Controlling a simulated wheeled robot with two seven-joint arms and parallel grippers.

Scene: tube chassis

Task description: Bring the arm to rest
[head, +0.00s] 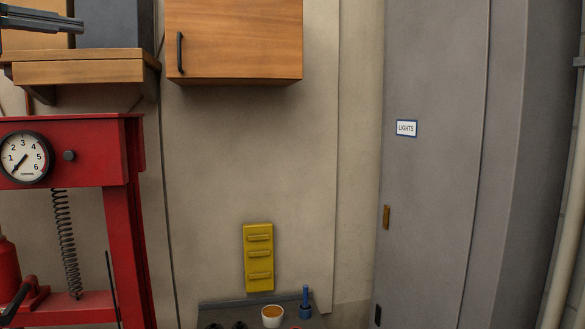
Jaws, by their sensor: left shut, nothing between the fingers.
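My left gripper (80,23) reaches in from the left edge at the top left of the head view. Its dark fingers point to the right and are shut, with nothing between them. In the picture it lies in front of a shelf area, with a dark grey box behind its tips; I cannot tell the distance between them. Only the front part of the gripper shows. My right gripper is not in view.
A wooden shelf (85,71) and dark grey box (107,24) are at upper left, above a red press (125,215) with a gauge (24,158). A wooden cabinet (235,40) hangs right of them. A grey locker (430,200) stands right. Below are a yellow rack (258,282) and a white cup (272,321).

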